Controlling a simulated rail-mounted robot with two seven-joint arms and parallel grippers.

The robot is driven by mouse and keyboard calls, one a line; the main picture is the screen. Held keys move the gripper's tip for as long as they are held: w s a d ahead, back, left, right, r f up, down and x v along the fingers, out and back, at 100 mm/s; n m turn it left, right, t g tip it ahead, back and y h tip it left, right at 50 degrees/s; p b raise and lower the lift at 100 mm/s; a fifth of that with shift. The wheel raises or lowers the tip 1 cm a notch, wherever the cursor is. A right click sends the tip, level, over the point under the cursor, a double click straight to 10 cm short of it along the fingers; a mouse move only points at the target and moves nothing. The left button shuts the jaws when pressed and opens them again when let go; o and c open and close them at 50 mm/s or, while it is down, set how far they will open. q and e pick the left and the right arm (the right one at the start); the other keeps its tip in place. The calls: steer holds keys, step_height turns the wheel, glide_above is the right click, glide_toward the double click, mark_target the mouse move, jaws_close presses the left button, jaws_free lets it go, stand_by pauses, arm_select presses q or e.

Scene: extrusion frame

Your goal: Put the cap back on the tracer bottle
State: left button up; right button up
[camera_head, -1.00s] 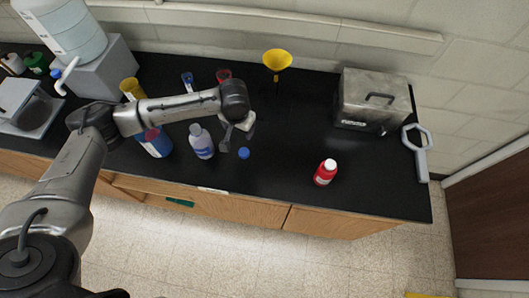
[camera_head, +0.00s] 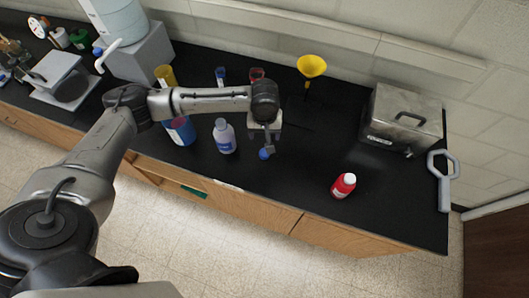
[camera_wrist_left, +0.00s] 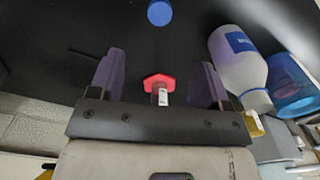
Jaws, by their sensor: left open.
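A small blue cap (camera_head: 264,153) lies on the black counter. It also shows at the top edge of the left wrist view (camera_wrist_left: 160,12). A pale bottle with a blue label (camera_head: 224,138) stands upright to the left of the cap. The left wrist view shows this bottle (camera_wrist_left: 238,62) at the right. I cannot read its label to tell whether it is the tracer bottle. My left gripper (camera_head: 268,139) points down just behind the cap. In the left wrist view its fingers (camera_wrist_left: 162,62) are apart with no cap between them. My right gripper is not in view.
A blue container (camera_head: 180,130) stands left of the bottle, and a red bottle (camera_head: 343,186) to the right. Behind are a yellow funnel (camera_head: 311,67), a metal box (camera_head: 401,117) and a red item (camera_head: 257,75). The counter between cap and red bottle is clear.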

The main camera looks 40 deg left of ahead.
arm_select(q)
glide_above(265, 152)
steer(key=f, duration=0.8)
steer(key=shift+s+d+f, duration=0.1)
steer(key=shift+s+f, duration=0.15)
steer(key=shift+f, duration=0.05)
steer(key=shift+w+f, duration=0.15)
steer(key=shift+f, duration=2.45)
steer(key=c, duration=1)
steer(key=shift+r, duration=0.1)
